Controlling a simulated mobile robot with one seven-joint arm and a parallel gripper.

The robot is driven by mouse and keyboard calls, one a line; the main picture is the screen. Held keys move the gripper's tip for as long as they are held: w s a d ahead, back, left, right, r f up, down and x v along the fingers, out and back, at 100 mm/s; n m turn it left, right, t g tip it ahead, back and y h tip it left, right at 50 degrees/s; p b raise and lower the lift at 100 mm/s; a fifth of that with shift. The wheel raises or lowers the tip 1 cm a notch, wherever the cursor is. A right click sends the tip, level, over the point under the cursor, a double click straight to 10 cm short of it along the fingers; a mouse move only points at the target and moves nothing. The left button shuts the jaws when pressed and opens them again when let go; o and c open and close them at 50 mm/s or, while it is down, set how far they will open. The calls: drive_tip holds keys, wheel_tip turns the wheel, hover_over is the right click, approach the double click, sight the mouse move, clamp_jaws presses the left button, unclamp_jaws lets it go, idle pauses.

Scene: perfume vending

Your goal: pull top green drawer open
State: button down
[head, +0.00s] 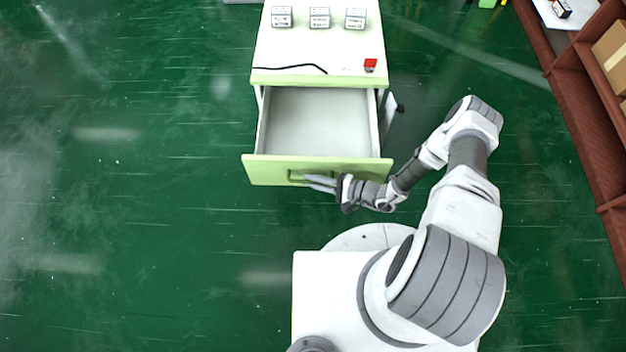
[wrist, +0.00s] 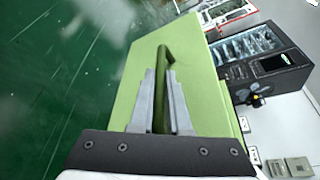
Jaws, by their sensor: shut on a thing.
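The top green drawer (head: 265,170) is pulled out from the white cabinet, and its empty white inside shows in the head view. Its green front (wrist: 205,95) fills the middle of the wrist view. A green bar handle (wrist: 163,62) stands on that front. My gripper (head: 312,181) comes from the right in the head view and is at the handle. In the wrist view my gripper's two grey fingers (wrist: 160,95) lie on either side of the handle and are shut on it.
The cabinet top (head: 290,50) holds several small labelled boxes (head: 319,18), a red item (head: 370,64) and a black cable. A brown shelf (head: 575,100) stands at the right. The green floor left of the cabinet is clear. A black machine (wrist: 275,63) shows in the wrist view.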

drive_tip(key=shift+d, duration=0.1)
idle(0.3)
drive_tip(key=c, duration=0.9)
unclamp_jaws()
drive_tip(key=p+v, duration=0.3)
drive_tip(key=v, duration=1.4)
drive_tip(key=shift+s+d, duration=0.1)
drive_tip(key=shift+d, duration=0.05)
drive_tip(key=shift+r, duration=0.15)
